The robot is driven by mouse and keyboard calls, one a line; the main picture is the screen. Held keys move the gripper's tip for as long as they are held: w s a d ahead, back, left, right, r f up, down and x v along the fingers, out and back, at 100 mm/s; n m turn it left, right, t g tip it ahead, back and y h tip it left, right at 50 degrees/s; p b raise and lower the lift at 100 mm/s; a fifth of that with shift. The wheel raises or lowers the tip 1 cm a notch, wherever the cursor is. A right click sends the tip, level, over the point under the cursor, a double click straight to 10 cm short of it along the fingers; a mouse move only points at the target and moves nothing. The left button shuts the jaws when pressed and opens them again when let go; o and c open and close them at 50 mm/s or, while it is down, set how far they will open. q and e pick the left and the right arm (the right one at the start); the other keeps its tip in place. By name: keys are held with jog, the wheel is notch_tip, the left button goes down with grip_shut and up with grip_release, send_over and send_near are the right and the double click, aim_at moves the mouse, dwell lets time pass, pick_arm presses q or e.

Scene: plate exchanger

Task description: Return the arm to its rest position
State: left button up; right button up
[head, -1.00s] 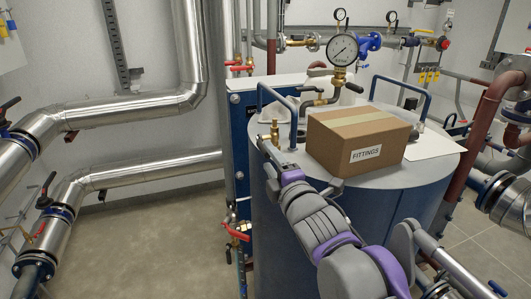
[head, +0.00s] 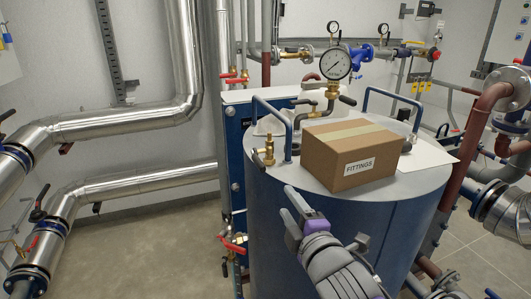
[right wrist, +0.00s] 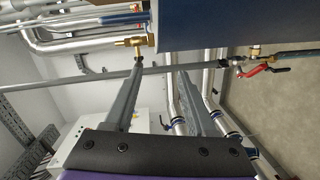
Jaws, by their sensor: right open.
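My right gripper (head: 288,203) is in front of the blue cylindrical tank (head: 405,215), below the rim of its grey top. In the right wrist view its two fingers (right wrist: 160,68) stand apart with nothing held between them. A brass valve (head: 268,150) stands on the tank top, above and behind the gripper and apart from it. My left gripper is not in view.
A cardboard box labelled FITTINGS (head: 350,155) sits on the tank top beside a pressure gauge (head: 335,64) and blue handles (head: 390,97). A red-handled valve (head: 233,244) is left of the tank. The floor (head: 150,250) at left is clear.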

jog(key=s+d+f+m+g+h+p, duration=0.25)
jog(key=s+d+f+m, duration=0.2)
jog(key=f, duration=0.25)
jog(key=s+d+f+m+g+h+p, duration=0.2)
jog(key=s+d+f+m+g, duration=0.15)
jog(key=f+m, duration=0.25)
jog(key=s+d+f+m+g+p, duration=0.2)
jog(key=s+f+m+g, duration=0.3)
jog(key=s, duration=0.8)
notch_tip(320, 180, down, 6)
jog(key=m, duration=0.3)
jog(key=shift+r+y, duration=0.2)
jog(key=shift+y, duration=0.15)
jog(key=shift+w+d, duration=0.1)
